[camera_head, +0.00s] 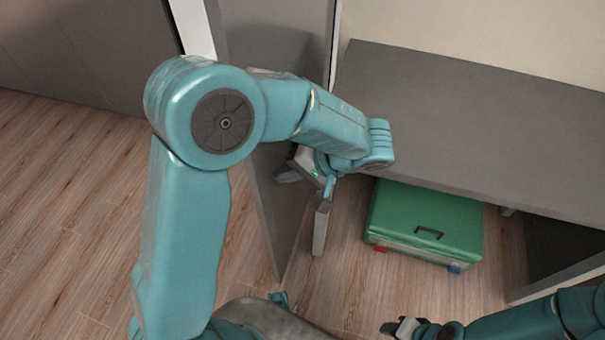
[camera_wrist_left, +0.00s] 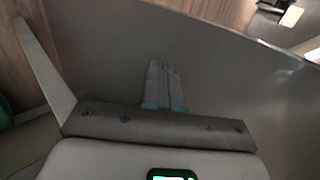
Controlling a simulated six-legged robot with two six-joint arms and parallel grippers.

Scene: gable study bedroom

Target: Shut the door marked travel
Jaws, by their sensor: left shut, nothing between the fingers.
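A grey door panel (camera_head: 287,220) stands open, edge toward me, left of the desk. No travel marking is readable on it. My left arm crosses in front of it, and my left gripper (camera_head: 284,176) is at the panel's face. In the left wrist view the two fingers (camera_wrist_left: 163,85) are together, empty, and point at the grey panel (camera_wrist_left: 230,80); whether they touch it I cannot tell. My right gripper (camera_head: 402,328) is low at the bottom edge, away from the door; its jaw opening is unclear.
A grey desk top (camera_head: 470,120) extends to the right. Under it a green case (camera_head: 425,220) with a dark handle sits on the wood floor (camera_head: 60,220). The floor at the left is clear.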

